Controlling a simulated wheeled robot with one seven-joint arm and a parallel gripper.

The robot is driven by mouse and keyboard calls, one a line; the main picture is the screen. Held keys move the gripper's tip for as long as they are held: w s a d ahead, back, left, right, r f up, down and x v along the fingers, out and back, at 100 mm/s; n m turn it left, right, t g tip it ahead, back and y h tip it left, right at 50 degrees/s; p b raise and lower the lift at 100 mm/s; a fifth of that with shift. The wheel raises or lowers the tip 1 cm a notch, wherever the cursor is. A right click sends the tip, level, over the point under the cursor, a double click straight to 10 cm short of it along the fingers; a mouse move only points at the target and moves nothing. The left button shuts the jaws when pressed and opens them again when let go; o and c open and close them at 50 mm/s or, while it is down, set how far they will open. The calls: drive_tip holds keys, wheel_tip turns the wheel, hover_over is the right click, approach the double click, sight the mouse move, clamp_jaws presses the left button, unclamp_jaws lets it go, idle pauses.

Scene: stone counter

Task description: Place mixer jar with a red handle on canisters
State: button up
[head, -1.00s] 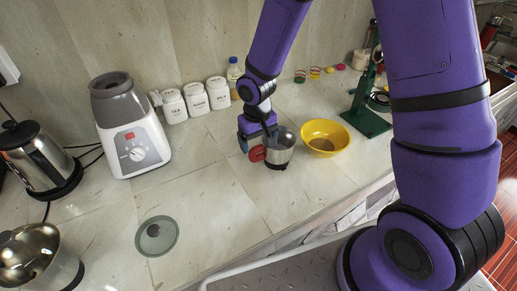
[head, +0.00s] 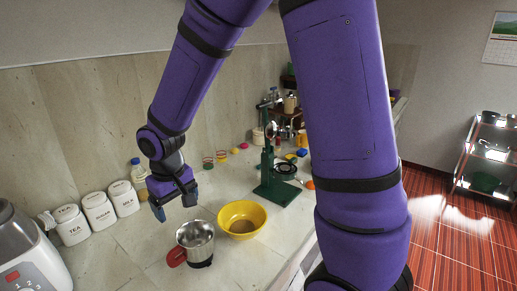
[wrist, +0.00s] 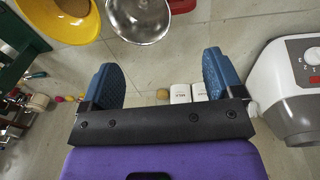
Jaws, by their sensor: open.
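The steel mixer jar (head: 196,238) with its red handle (head: 176,257) stands upright on the counter in the head view, beside the yellow bowl. Its round open top (wrist: 141,18) shows at the upper edge of the wrist view. Three white canisters, labelled TEA (head: 70,226), SUGAR (head: 98,211) and a third (head: 123,198), stand in a row along the wall at left. In the wrist view, two canister lids (wrist: 180,93) show between the fingers. My gripper (head: 173,204) is open and empty, apart from the jar, between it and the wall; its blue fingers (wrist: 160,68) are spread wide.
The yellow bowl (head: 242,219) stands right of the jar. A green stand (head: 275,178) is behind it. The white mixer base (head: 30,255) is at far left. A bottle (head: 137,172) stands by the canisters. Counter between canisters and jar is clear.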

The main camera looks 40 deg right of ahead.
drive_tip(key=s+d+r+m+t, duration=0.1)
drive_tip(key=s+d+r, duration=0.2)
drive_tip(key=s+r, duration=0.3)
drive_tip(key=s+d+r+t, duration=0.2)
drive_tip(key=s+d+r, duration=0.15)
drive_tip(key=r, duration=0.45)
drive_tip(key=s+d+r, duration=0.2)
drive_tip(key=s+r, duration=0.1)
drive_tip(key=s, duration=0.2)
drive_tip(key=s+d+r+m+t, duration=0.1)
drive_tip(key=s+d+r, duration=0.1)
drive_tip(key=s, duration=0.4)
drive_tip(key=shift+s+r+y, duration=0.15)
drive_tip(key=shift+r+y, duration=0.15)
drive_tip(key=shift+r, duration=0.15)
